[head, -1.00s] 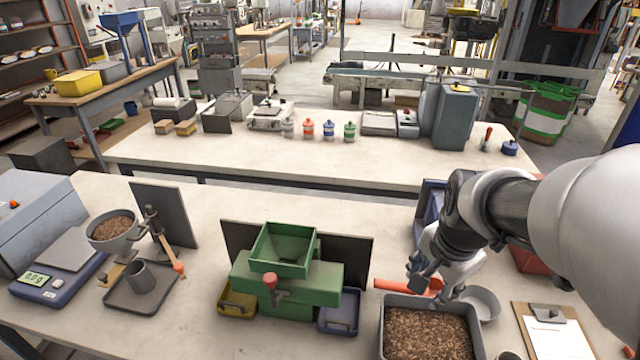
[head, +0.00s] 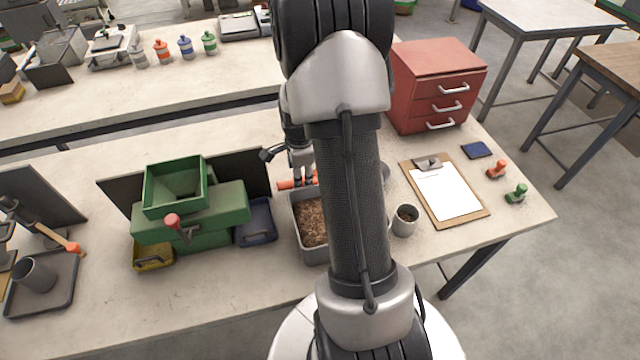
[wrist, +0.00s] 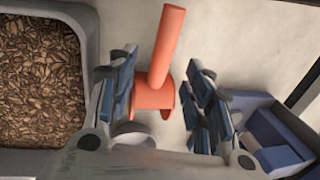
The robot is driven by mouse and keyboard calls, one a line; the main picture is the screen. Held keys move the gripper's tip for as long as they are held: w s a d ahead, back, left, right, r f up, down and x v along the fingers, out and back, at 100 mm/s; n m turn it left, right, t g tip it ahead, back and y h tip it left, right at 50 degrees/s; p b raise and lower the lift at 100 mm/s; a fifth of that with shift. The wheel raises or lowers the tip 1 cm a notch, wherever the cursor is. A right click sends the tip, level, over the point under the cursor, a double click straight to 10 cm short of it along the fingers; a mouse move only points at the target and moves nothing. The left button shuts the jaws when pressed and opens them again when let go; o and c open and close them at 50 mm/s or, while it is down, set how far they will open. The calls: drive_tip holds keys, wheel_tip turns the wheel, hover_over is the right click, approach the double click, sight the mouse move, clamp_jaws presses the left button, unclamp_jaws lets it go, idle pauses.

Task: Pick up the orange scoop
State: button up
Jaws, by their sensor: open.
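The orange scoop (wrist: 153,92) lies on the bench top beside a grey bin (wrist: 92,30), its handle pointing to the top of the wrist view. In the head view only a short orange piece of the scoop (head: 287,184) shows behind the bin, the rest hidden by my arm. My gripper (wrist: 160,97) is open, with one blue-padded finger on each side of the scoop. A gap shows between the scoop and the right finger; whether the left finger touches it I cannot tell. In the head view my gripper (head: 305,177) is partly hidden by my arm.
The grey bin holds brown pellets (wrist: 40,80). A blue bin (wrist: 272,130) is close to the right finger. A green hopper machine (head: 190,205) stands left; a clipboard (head: 445,190), a grey cup (head: 405,220) and a red drawer cabinet (head: 435,85) are right.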

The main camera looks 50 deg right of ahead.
drive_tip(key=f, duration=0.2)
drive_tip(key=w+f+b, duration=0.1)
drive_tip(key=f, duration=0.2)
drive_tip(key=f+b, duration=0.1)
drive_tip(key=f, duration=0.1)
drive_tip(key=shift+w+d+f, duration=0.25)
drive_tip(key=shift+w+d, duration=0.05)
drive_tip(key=shift+d, duration=0.1)
drive_tip(key=shift+r, duration=0.1)
clamp_jaws()
